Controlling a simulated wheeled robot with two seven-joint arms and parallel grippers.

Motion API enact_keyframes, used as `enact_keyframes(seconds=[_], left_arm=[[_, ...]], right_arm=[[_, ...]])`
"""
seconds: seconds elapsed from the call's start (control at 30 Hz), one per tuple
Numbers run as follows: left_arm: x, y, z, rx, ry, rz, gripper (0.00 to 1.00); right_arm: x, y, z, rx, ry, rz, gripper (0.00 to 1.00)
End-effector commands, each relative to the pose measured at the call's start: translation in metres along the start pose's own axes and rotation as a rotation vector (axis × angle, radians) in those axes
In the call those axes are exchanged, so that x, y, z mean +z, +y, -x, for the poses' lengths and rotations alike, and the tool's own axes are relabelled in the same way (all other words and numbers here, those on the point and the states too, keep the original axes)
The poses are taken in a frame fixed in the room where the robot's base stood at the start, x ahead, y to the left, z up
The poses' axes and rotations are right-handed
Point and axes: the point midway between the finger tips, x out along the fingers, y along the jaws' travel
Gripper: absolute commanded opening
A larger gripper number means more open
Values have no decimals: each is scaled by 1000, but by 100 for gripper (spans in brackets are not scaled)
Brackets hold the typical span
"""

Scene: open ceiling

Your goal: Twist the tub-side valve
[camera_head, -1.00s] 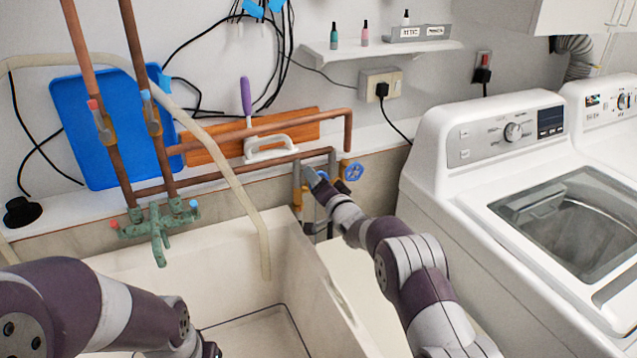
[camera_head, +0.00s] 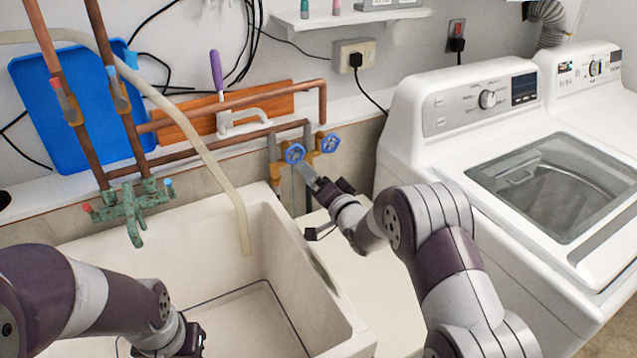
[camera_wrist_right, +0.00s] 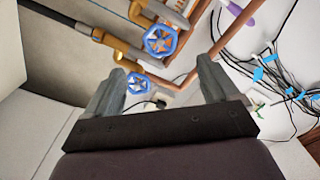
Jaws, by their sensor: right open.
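The tub-side valve (camera_head: 293,152) is a blue round handwheel on a brass fitting, the left one of a pair near the tub's back right corner. In the right wrist view, the larger handwheel, which I take to be it (camera_wrist_right: 160,40), lies beyond and between the fingertips. The second blue valve (camera_head: 330,142) is just right of it; it looks smaller in the wrist view (camera_wrist_right: 135,84). My right gripper (camera_head: 309,175) is open and empty, just below and in front of the tub-side valve. Contact is not visible. My left gripper (camera_head: 190,342) is low over the tub; its jaws are unclear.
The white tub (camera_head: 325,275) fills the lower middle. A green tap (camera_head: 132,210) and a beige hose (camera_head: 215,160) are at its back. Copper pipes (camera_head: 240,104) run along the wall above the valves. A white washing machine (camera_head: 440,150) stands close on the right.

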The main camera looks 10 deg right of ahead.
Motion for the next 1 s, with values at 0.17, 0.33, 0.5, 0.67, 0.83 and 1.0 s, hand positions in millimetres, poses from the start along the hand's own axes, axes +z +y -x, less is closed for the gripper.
enact_keyframes(seconds=[0.17,0.33,0.5,0.67,0.83,1.0], left_arm=[[0,0,-1,0,0,0,0],[0,0,-1,0,0,0,0],[2,0,-15,0,0,0,0],[2,0,-19,0,0,0,0],[2,0,-17,0,0,0,0],[2,0,-14,0,0,0,0]], right_arm=[[0,0,10,-1,-1,0,88],[0,0,10,-1,-1,0,88],[3,2,11,-12,8,72,88],[3,1,11,-8,7,528,88],[3,2,9,-2,0,852,88],[2,1,-8,-2,0,896,88]])
